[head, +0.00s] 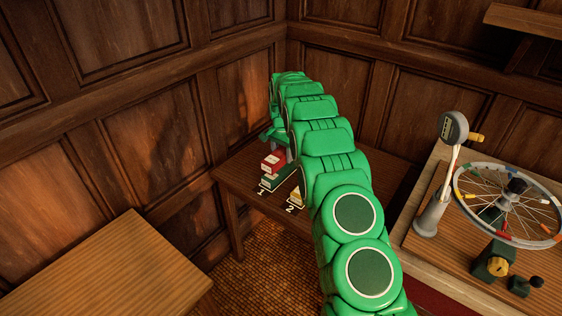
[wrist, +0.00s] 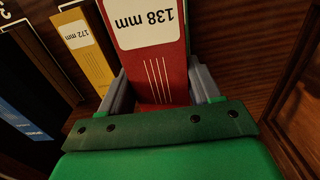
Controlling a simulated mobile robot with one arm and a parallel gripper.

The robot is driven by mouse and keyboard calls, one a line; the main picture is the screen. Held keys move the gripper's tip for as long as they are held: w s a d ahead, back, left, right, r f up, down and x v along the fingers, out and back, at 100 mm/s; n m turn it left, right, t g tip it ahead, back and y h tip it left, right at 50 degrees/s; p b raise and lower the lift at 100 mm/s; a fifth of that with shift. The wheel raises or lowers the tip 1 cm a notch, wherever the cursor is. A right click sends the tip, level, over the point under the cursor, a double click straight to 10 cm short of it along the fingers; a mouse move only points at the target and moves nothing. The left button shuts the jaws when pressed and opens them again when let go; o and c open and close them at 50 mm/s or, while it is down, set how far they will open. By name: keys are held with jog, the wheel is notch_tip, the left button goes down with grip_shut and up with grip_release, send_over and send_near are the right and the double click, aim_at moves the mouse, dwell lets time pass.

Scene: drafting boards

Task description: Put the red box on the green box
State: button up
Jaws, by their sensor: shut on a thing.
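The red box (head: 272,162) has a white label that reads "138 mm" in the wrist view (wrist: 163,75). My gripper (wrist: 160,88) is shut on it, with one grey finger on each side. In the head view the red box is directly above the green box (head: 274,183), near the mark "1" on the far table. I cannot tell whether the two boxes touch or a small gap is left.
A yellow box (wrist: 83,48) labelled "172 mm" stands beside the red box, by mark "2". A blue box (wrist: 22,118) is farther left in the wrist view. A spoked wheel (head: 510,203) and a gauge (head: 453,128) are on the right bench. Panelled walls close the corner.

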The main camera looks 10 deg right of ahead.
aim_at(281, 148)
jog(key=shift+w+f, duration=1)
jog(key=shift+f, duration=0.2)
jog(key=shift+f, duration=0.1)
jog(key=shift+w+f, duration=0.25)
jog(key=shift+f, duration=1.45)
jog(key=shift+f, duration=0.15)
jog(key=o, duration=1.2)
